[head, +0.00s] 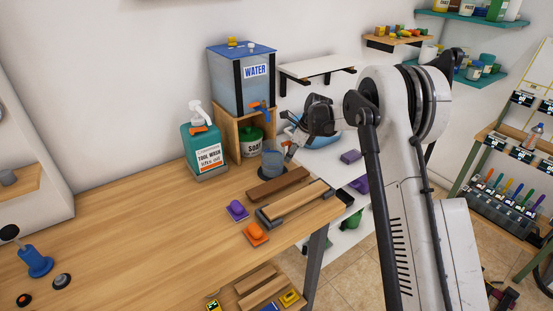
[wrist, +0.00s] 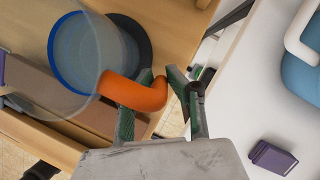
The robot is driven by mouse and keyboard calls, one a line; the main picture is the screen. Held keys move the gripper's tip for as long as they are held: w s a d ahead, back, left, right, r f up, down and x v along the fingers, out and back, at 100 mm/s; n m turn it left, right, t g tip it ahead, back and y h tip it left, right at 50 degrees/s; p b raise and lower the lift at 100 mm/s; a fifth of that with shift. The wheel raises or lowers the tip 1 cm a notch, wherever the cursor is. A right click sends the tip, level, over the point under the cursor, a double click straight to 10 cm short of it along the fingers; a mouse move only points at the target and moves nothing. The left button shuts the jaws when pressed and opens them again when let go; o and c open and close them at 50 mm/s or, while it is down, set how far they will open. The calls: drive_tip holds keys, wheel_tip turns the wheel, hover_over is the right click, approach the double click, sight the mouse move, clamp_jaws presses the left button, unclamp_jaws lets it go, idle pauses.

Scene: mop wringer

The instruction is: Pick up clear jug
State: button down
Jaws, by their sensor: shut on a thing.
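The clear jug (head: 272,161) shows in the head view near the back edge of the wooden bench, in front of the wooden stand. In the wrist view the jug (wrist: 78,55) is see-through, with a blue ring and an orange handle (wrist: 135,92). My gripper (wrist: 162,98) is shut on the orange handle, one green-padded finger on each side. In the head view my gripper (head: 290,152) is at the jug's right side, partly hidden by my wrist. I cannot tell whether the jug touches the bench.
A tool wash bottle (head: 203,150) is to the left. Wooden blocks (head: 278,186) lie in front. A purple block (wrist: 271,158) lies on the white surface at right.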

drive_tip(key=shift+s+r, duration=0.1)
drive_tip(key=shift+r, duration=0.1)
drive_tip(key=shift+d+r, duration=0.1)
drive_tip(key=shift+r, duration=0.1)
drive_tip(key=shift+s+r, duration=0.1)
drive_tip(key=shift+r, duration=0.4)
wheel_tip(320, 180, up, 5)
drive_tip(key=shift+r+b, duration=0.15)
drive_tip(key=shift+b, duration=0.25)
drive_tip(key=shift+s+d+b, duration=0.25)
drive_tip(key=shift+s+d, duration=1.4)
drive_tip(key=shift+s, duration=1)
drive_tip(key=shift+s+d+b, duration=0.3)
drive_tip(key=shift+s+d, duration=1.4)
drive_tip(key=shift+s, duration=1)
drive_tip(key=shift+s+d+b, duration=0.25)
drive_tip(key=shift+s+d, duration=1.4)
drive_tip(key=shift+s, duration=1)
drive_tip(key=shift+s+d, duration=0.1)
drive_tip(key=shift+d, duration=0.05)
